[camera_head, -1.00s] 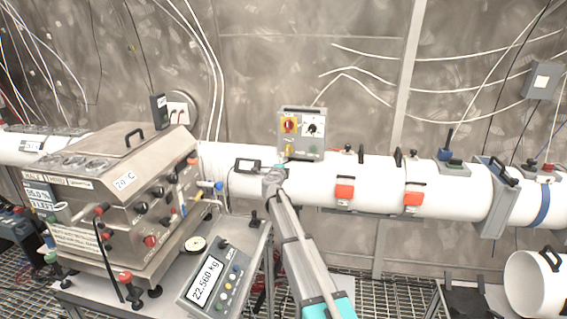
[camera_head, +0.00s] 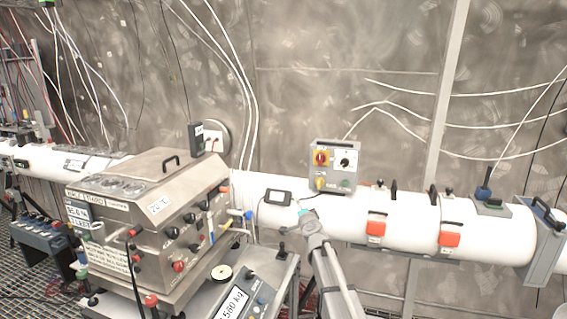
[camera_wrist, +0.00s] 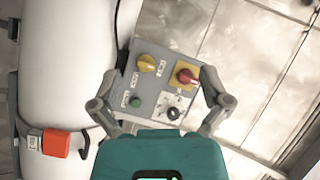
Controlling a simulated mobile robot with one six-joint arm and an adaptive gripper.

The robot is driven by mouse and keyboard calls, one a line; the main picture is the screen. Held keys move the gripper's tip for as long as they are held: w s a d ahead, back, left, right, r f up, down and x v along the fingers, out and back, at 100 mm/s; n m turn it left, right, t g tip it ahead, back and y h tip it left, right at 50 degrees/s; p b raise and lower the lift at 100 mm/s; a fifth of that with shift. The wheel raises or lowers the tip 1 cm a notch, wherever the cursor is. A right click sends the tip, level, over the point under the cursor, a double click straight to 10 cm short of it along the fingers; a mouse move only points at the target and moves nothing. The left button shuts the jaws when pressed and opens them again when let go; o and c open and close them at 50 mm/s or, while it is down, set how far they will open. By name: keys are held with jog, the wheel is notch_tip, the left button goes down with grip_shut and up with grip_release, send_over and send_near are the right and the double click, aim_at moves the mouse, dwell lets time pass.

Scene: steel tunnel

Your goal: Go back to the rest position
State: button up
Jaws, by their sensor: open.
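The grey control box (camera_head: 335,166) sits on top of the white pipe, with red and yellow knobs and a black dial. In the wrist view the same box (camera_wrist: 152,88) shows between and beyond the fingers. My gripper (camera_wrist: 160,78) has its two grey fingers spread apart, with nothing held between them. I cannot tell from this view whether a finger touches the box. In the head view my arm rises from the bottom to the front of the pipe, just below and left of the box.
The white pipe (camera_head: 395,218) runs across, with red latches (camera_head: 376,228) and a grey clamp (camera_head: 541,243). A steel instrument cabinet (camera_head: 150,212) and a scale display (camera_head: 238,300) stand at left. White cables hang along the metal wall (camera_head: 300,90).

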jog(key=s+f+n+g+y, duration=0.1)
jog(key=s+f+n+g, duration=0.45)
jog(key=s, duration=0.35)
jog(key=s+f+n+g+y, duration=0.2)
jog(key=s+f+n+g, duration=0.3)
jog(key=s, duration=0.5)
jog(key=s+d+f+g+h, duration=0.3)
jog(key=s+d, duration=0.2)
jog(key=s, duration=0.6)
jog(key=s+d+f+g+h, duration=0.3)
jog(key=s+d+f+g, duration=0.1)
jog(key=s, duration=0.8)
jog(key=shift+d+f, duration=0.2)
jog(key=shift+d, duration=0.5)
jog(key=shift+s+n, duration=0.1)
jog(key=shift+n, duration=0.15)
jog(key=shift+c, duration=0.2)
